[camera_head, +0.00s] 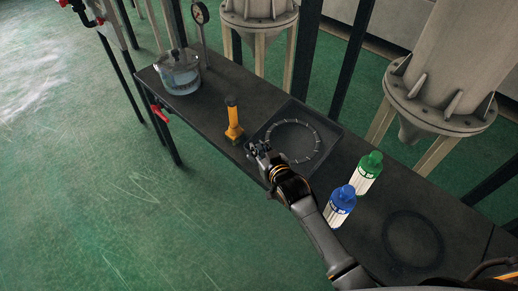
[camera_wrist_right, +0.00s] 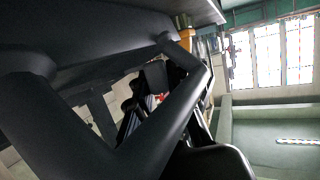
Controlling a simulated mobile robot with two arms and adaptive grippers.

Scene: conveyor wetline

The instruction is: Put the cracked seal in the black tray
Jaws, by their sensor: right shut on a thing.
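The black tray (camera_head: 333,132) lies on the dark bench in the head view. A dark ring with pale marks around it, which looks like the cracked seal (camera_head: 319,142), shows within the tray's outline. I cannot tell whether it rests on the tray floor or is held just above it. My right gripper (camera_head: 261,152) is at the ring's left side, over the tray's left edge, and is shut on the ring. In the right wrist view a large dark angled band fills the left and middle, too close to identify surely. My left gripper is not in view.
A second, plain dark ring (camera_head: 385,240) lies on the bench at the right. A green bottle (camera_head: 368,172) and a blue-capped bottle (camera_head: 340,206) stand right of my gripper. A yellow-orange tool (camera_head: 233,120) stands left of the tray. A clear water vessel (camera_head: 180,74) is farther left.

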